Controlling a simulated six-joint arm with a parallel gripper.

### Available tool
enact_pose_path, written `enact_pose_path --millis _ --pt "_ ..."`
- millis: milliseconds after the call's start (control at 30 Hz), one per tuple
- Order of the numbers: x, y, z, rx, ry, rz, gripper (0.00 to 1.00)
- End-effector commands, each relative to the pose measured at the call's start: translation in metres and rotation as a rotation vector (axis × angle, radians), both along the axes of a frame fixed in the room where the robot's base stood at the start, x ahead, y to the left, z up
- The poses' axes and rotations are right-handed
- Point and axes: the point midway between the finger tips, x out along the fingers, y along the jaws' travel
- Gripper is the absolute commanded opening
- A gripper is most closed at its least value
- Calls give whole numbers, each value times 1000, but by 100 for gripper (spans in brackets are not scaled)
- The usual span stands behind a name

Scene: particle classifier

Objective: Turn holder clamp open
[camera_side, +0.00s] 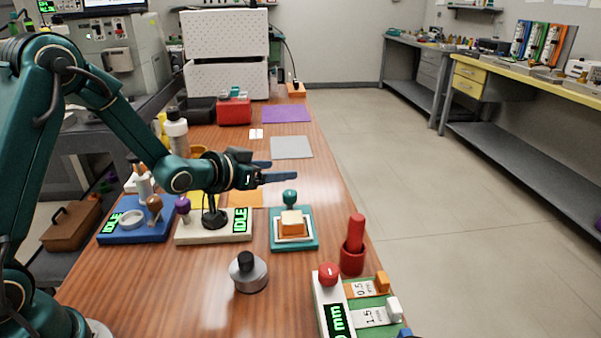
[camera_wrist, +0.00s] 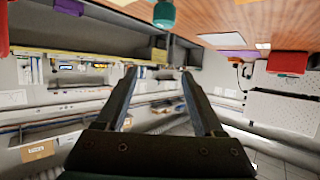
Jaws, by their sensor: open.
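A teal square holder (camera_side: 309,244) stands on the wooden table, with a white frame and an orange block (camera_side: 292,222) on it. A teal knob (camera_side: 290,197) rises at its back edge and looks like the clamp's handle. A teal knob, probably the same one, shows at the top of the wrist view (camera_wrist: 164,14). My gripper (camera_side: 282,171) is above and behind the holder, pointing right and roughly level, apart from the knob. In the wrist view its two fingers (camera_wrist: 160,75) are spread with nothing between them. Whether the clamp is open or closed cannot be told.
A cream device marked IDLE (camera_side: 206,233) and a blue one (camera_side: 132,235) stand left of the holder. A grey weight with black knob (camera_side: 248,275) is in front. A red cylinder (camera_side: 355,235) and a gauge (camera_side: 328,300) stand front right. A grey mat (camera_side: 291,147) lies behind.

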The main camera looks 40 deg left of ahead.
Motion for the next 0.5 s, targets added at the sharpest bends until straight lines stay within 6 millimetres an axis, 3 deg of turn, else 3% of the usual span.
enact_pose_path --millis 33,200,500 --pt "-1 0 -14 -1 9 3 70" --pt "-1 0 -46 0 8 1 70" --pt "6 0 -64 5 -1 -2 70"
